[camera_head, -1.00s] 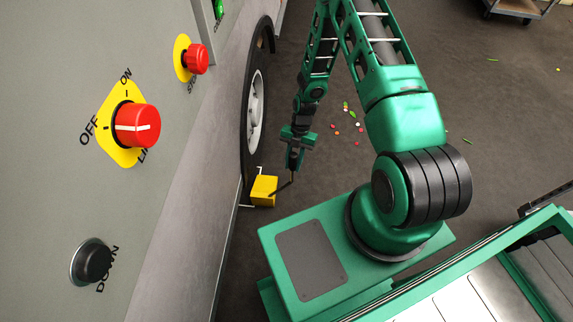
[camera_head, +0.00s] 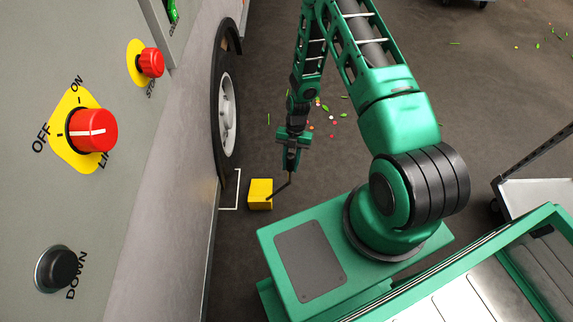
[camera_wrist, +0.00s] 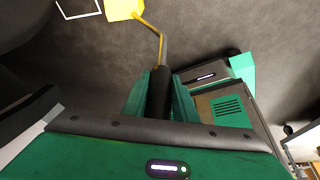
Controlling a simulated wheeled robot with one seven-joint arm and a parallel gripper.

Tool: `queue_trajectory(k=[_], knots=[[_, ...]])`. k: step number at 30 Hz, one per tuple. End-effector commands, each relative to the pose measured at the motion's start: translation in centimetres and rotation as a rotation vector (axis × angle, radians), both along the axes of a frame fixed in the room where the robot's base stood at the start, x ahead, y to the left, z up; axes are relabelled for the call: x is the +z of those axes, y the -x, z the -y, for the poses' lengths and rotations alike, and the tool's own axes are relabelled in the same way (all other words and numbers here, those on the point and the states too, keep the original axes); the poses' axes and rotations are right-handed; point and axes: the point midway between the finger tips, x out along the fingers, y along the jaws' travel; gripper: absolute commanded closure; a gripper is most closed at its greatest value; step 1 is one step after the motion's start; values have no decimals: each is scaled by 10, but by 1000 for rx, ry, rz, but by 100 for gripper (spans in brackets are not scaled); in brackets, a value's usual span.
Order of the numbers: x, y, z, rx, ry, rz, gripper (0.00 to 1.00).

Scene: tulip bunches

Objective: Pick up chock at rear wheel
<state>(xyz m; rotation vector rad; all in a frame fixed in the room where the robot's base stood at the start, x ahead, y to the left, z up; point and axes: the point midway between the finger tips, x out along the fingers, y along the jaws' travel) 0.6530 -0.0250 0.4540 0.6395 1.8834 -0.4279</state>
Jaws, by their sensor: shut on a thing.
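The yellow chock (camera_head: 260,194) is low near the floor, to the right of the rear wheel (camera_head: 227,114) and apart from it. A thin bent handle runs up from the chock to my gripper (camera_head: 291,172), which is shut on that handle. In the wrist view, the chock (camera_wrist: 124,9) shows at the top edge, partly cut off, with its yellow handle leading to my gripper (camera_wrist: 161,68). I cannot tell how far the chock is above the floor.
A white outlined mark (camera_head: 237,190) is on the floor beside the wheel. The grey vehicle side with knobs (camera_head: 92,130) stands at left. A cart (camera_head: 535,195) stands at right. Loose petals and stems (camera_head: 322,112) lie on the otherwise clear floor.

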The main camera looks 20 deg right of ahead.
Motion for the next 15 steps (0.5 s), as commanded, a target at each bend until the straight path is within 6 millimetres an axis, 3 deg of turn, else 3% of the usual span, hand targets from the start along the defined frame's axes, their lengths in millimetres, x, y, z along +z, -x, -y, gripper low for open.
queue_trajectory(k=[8, 9, 11, 12, 15], knots=[[0, 0, -8, 15, -1, 0, 100], [0, 0, -9, 16, -2, 0, 72], [0, 0, -10, 17, -1, 0, 58], [0, 0, -10, 18, -1, 0, 53], [0, 0, -11, 18, -1, -1, 53]])
